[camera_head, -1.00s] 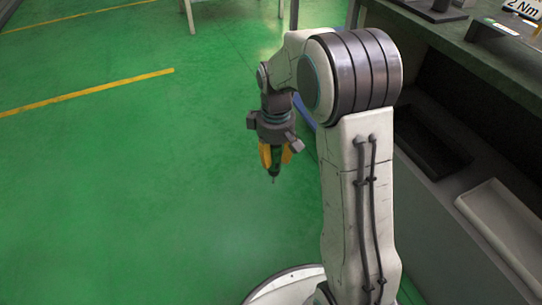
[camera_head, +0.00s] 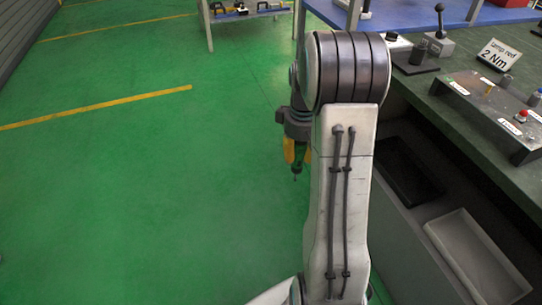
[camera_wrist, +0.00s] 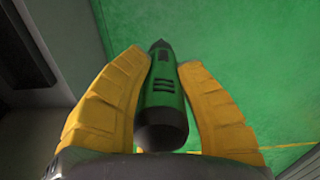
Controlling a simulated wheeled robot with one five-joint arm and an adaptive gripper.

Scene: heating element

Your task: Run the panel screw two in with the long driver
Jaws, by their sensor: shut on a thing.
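My gripper (camera_head: 296,156) hangs low over the green floor, left of the bench and partly behind my own arm. Its yellow fingers are shut around a green and black driver (camera_head: 297,168), whose thin tip points down. In the wrist view the driver (camera_wrist: 164,92) lies between the two yellow fingers of my gripper (camera_wrist: 161,72). I cannot tell from its look whether it is the long driver. A dark panel (camera_head: 487,110) with buttons and small parts lies on the bench at the right. Panel screw two cannot be made out.
A blue table (camera_head: 400,14) stands behind. The floor to the left is clear.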

